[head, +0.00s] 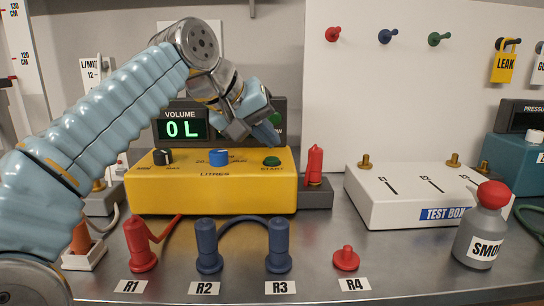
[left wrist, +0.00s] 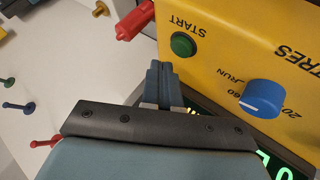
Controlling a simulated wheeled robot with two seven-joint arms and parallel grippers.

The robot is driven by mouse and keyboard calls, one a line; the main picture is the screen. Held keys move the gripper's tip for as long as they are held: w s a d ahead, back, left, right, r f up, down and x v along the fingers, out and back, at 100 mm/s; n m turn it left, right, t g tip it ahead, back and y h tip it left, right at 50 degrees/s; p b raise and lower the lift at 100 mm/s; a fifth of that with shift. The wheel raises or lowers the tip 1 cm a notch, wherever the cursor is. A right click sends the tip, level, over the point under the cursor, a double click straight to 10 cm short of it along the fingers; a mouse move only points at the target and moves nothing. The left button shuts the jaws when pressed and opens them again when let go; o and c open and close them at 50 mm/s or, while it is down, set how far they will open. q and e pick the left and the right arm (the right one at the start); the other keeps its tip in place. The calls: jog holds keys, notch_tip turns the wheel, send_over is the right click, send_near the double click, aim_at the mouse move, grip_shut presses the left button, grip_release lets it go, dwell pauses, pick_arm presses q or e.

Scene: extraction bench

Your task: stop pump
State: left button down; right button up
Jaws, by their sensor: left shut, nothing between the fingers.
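The yellow pump box (head: 225,190) stands on the bench at centre left, with a black knob (head: 162,157), a blue knob (head: 219,157) and a green START button (head: 271,161). In the left wrist view the START button (left wrist: 183,44) and the blue knob (left wrist: 263,97) with its white pointer line show close up. The display (head: 184,128) behind the box reads VOLUME 0 L. My left gripper (head: 268,135) is shut and empty, above and behind the START button. Its closed fingertips (left wrist: 158,68) appear close to the button but apart from it. My right gripper is not in view.
A red peg (head: 314,165) stands right of the pump box. The white TEST BOX (head: 415,195) and a grey bottle with a red cap (head: 483,225) are farther right. Red and blue fittings (head: 278,245) line the bench front. Several coloured pegs (head: 387,36) sit on the back panel.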

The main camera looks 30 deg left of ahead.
aim_at(267, 159)
pick_arm(q)
notch_tip(267, 159, up, 2)
jog(key=shift+r+p, duration=0.1)
jog(key=shift+p, duration=0.55)
jog(key=shift+r, duration=1.2)
